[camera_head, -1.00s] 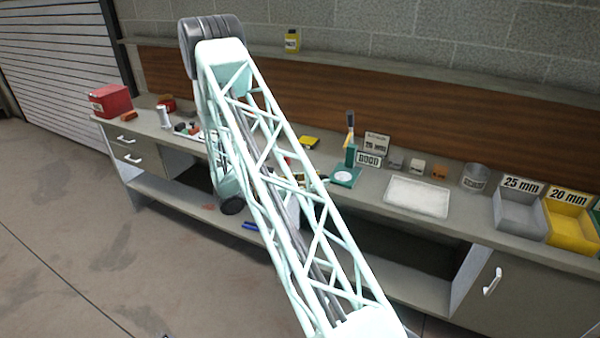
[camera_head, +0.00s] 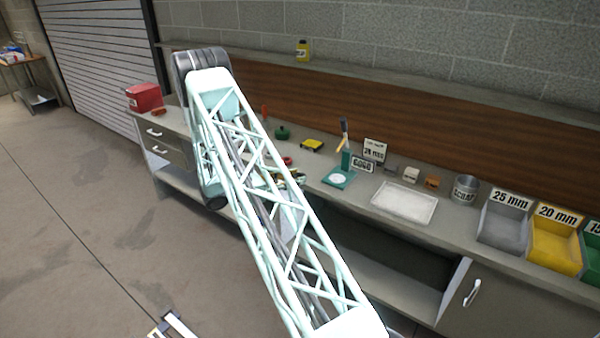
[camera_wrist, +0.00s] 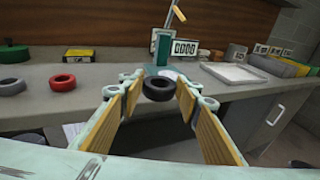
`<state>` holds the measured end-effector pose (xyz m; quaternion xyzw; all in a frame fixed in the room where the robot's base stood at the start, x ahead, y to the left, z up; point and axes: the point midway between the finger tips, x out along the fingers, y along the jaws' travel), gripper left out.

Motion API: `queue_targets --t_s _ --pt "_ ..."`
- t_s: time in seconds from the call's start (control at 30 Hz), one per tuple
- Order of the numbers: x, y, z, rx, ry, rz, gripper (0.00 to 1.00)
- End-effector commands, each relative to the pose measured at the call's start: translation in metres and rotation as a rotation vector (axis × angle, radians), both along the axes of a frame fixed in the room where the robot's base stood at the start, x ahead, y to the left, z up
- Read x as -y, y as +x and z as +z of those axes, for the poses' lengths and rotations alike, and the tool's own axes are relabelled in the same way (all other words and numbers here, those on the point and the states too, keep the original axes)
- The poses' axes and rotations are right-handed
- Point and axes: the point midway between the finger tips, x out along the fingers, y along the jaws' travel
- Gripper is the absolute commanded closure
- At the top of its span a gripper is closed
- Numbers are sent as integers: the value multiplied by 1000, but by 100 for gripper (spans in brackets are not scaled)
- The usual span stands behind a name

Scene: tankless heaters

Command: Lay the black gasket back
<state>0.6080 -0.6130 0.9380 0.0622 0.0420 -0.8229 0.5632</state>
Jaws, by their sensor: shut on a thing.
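The black gasket (camera_wrist: 158,89) is a small thick ring between the tips of my gripper (camera_wrist: 154,85) in the wrist view. The two yellow-padded fingers are shut on it from both sides, and it appears held at about the height of the worktop. A red ring (camera_wrist: 62,82) and a grey ring (camera_wrist: 11,87) lie on the worktop to the left of my gripper. A green stand (camera_wrist: 161,50) with a pale round plate is just behind the gasket. In the head view my arm hides most of the gripper, and I cannot make out the gasket there.
Grey 25 mm (camera_head: 503,228) and yellow 20 mm (camera_head: 555,247) bins are farther right. A yellow-topped box (camera_head: 312,145) sits behind.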

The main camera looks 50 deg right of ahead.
Motion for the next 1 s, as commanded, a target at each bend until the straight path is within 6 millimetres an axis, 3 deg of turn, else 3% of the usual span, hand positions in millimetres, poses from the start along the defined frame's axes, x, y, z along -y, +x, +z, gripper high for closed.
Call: queue_targets --t_s 0.63,1.0 --pt "8 5 -1 1 0 -1 81" --pt "52 26 -5 2 -2 -1 81"
